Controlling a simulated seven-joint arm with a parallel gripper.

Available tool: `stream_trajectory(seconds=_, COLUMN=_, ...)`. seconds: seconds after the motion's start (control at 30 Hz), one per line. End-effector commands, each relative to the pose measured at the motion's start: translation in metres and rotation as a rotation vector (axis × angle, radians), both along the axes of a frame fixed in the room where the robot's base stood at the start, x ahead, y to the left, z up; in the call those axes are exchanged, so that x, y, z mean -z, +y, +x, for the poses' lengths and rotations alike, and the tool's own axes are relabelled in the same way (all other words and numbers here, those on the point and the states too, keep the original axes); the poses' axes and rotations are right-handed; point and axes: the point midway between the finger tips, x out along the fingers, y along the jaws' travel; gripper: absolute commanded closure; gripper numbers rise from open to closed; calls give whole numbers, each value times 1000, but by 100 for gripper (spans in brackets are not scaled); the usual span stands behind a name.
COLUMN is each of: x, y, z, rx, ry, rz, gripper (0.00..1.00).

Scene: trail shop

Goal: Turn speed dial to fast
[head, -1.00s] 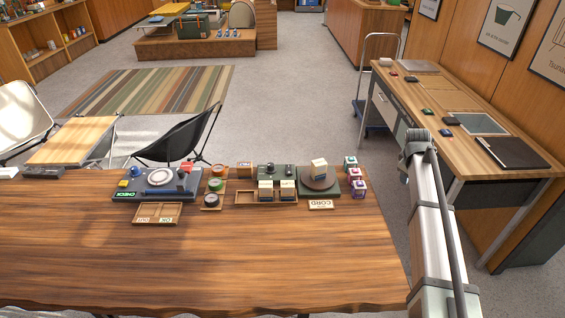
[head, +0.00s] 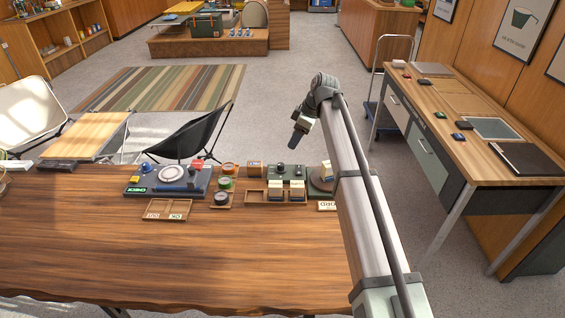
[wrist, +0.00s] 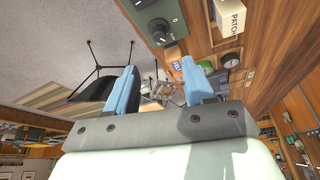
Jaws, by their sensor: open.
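A dark green control box with black knobs (head: 285,171) stands near the far edge of the wooden table, behind a wooden tray. In the wrist view one round black dial (wrist: 161,32) shows on the box's face, with a second knob cut off at the top edge. Any speed markings are too small to read. My gripper (head: 293,141) hangs above and beyond the box, apart from it. In the wrist view the blue fingers of my gripper (wrist: 159,87) are spread with nothing between them; the dial lies beyond them, up in the picture.
A wooden tray with blocks (head: 256,197) sits in front. A grey console (head: 150,189) stands left. A black chair (head: 190,140) is behind the table. The table's front (head: 200,260) is clear.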

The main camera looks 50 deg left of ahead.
Motion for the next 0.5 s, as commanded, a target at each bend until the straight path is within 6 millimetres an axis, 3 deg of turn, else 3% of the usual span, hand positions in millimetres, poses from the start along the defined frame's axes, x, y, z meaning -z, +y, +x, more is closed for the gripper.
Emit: stream_trajectory(seconds=0.5, x=81, y=28, z=-16, rx=2, ry=0, rz=-2, gripper=47)
